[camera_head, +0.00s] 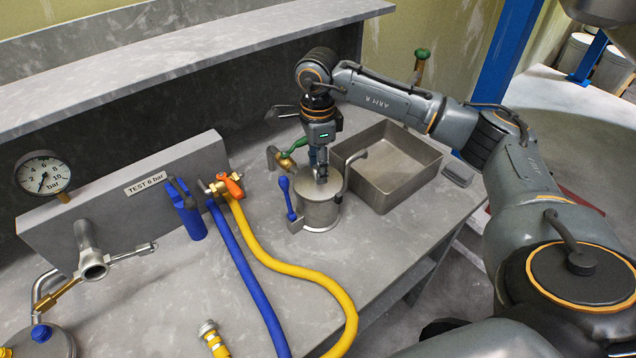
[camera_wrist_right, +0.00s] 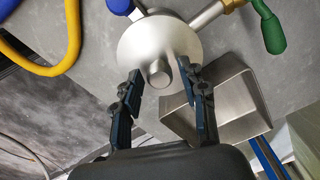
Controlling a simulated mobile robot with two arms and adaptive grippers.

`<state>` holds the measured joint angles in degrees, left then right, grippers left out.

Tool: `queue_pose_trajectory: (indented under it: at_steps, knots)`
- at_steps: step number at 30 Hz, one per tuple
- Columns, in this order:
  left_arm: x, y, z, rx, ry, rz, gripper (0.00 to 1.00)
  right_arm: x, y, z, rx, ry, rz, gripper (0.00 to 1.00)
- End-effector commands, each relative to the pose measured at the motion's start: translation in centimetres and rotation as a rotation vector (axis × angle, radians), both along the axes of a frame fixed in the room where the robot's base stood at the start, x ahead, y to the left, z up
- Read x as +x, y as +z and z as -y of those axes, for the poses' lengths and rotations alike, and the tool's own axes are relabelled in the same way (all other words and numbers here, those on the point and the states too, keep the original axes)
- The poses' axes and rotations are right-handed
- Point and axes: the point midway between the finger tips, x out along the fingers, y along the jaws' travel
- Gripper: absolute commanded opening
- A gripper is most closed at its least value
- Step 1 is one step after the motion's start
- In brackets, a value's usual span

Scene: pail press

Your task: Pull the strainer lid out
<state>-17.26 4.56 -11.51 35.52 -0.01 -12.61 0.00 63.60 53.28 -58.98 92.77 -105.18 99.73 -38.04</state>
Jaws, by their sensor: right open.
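The strainer lid (camera_head: 304,187) is a round metal disc on top of the metal pail (camera_head: 319,214) on the bench. My right gripper (camera_head: 320,176) points down just above the lid. In the right wrist view its open fingers (camera_wrist_right: 160,68) stand on either side of the knob, with gaps showing. In the head view the fingers partly hide the lid and knob. My left gripper is not in view.
An open metal tray (camera_head: 425,160) stands right of the pail. A blue-handled valve (camera_head: 287,197) and a green-handled valve (camera_head: 292,154) sit beside the pail. Yellow (camera_head: 290,268) and blue (camera_head: 240,262) hoses cross the bench. A test panel (camera_head: 130,195) and shelf (camera_head: 200,55) stand behind.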

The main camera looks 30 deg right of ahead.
Motion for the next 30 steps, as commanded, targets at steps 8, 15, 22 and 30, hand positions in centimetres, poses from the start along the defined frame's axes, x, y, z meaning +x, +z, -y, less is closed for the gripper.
queue_pose_trajectory:
  at_steps: [8,15,22,30]
  knots:
    - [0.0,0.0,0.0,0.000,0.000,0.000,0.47,0.0,0.0,0.0,0.000,0.000,0.000,0.00]
    - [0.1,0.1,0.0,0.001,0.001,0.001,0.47,0.0,0.3,0.0,0.001,0.000,0.001,0.00]
    - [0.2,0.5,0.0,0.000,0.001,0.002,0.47,0.1,0.8,0.0,0.001,0.000,0.003,0.00]
    - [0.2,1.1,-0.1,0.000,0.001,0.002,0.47,0.1,1.8,0.0,0.001,0.000,0.003,0.00]
